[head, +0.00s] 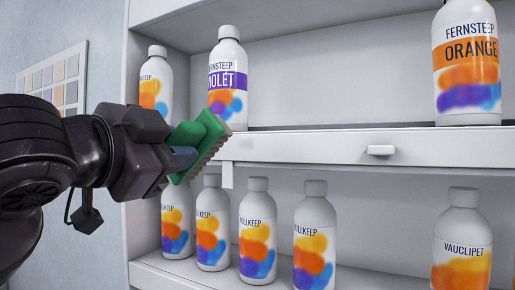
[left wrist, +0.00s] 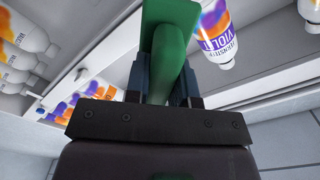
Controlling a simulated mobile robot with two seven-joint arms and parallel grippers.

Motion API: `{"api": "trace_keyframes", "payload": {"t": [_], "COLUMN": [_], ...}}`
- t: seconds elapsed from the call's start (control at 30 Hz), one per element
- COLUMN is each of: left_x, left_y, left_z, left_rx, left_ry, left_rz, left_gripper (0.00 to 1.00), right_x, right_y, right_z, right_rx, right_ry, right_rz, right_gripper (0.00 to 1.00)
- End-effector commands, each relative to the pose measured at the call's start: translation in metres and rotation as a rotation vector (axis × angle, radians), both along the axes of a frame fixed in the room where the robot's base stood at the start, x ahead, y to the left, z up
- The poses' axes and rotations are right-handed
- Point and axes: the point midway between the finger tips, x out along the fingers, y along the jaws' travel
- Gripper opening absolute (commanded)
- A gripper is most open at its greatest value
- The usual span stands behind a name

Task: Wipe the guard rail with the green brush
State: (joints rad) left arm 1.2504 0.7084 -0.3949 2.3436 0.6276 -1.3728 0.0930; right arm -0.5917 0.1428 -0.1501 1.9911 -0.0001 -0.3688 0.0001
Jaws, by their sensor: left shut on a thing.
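My left gripper (head: 180,158) is shut on the green brush (head: 198,130), whose bristles face right toward the shelf. In the left wrist view the brush (left wrist: 172,50) stands between the two fingers of the gripper (left wrist: 167,85). The guard rail (head: 300,148) is the white strip along the front edge of the upper shelf. The bristles are at or close to the rail's left part; I cannot tell if they touch. A faint greyish patch (head: 254,146) shows on the rail to the right of the brush. My right gripper is not in view.
On the upper shelf stand a violet bottle (head: 228,80), an orange bottle (head: 467,65) and another bottle (head: 157,82) at the left. Several bottles, including a Vauclipet one (head: 462,240), stand on the lower shelf. A small white knob (head: 381,150) sticks out from the rail.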

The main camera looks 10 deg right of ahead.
Motion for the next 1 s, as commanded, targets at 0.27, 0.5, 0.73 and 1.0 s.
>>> {"api": "trace_keyframes", "payload": {"t": [0.27,0.5,0.73,1.0], "left_x": [0.0,0.0,0.016,0.036], "left_y": [0.0,0.0,-0.011,-0.026], "left_z": [0.0,0.0,0.004,0.008], "left_rx": [0.0,0.0,-0.001,-0.001], "left_ry": [-0.001,-0.001,0.001,0.0], "left_rz": [-0.001,-0.001,0.0,-0.001], "left_gripper": [0.04,0.04,0.04,0.04], "right_x": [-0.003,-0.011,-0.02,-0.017], "right_y": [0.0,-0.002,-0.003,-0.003], "right_z": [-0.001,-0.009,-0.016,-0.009], "right_rx": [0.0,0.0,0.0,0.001], "right_ry": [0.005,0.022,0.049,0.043], "right_rz": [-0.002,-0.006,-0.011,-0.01], "right_gripper": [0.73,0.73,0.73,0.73]}}
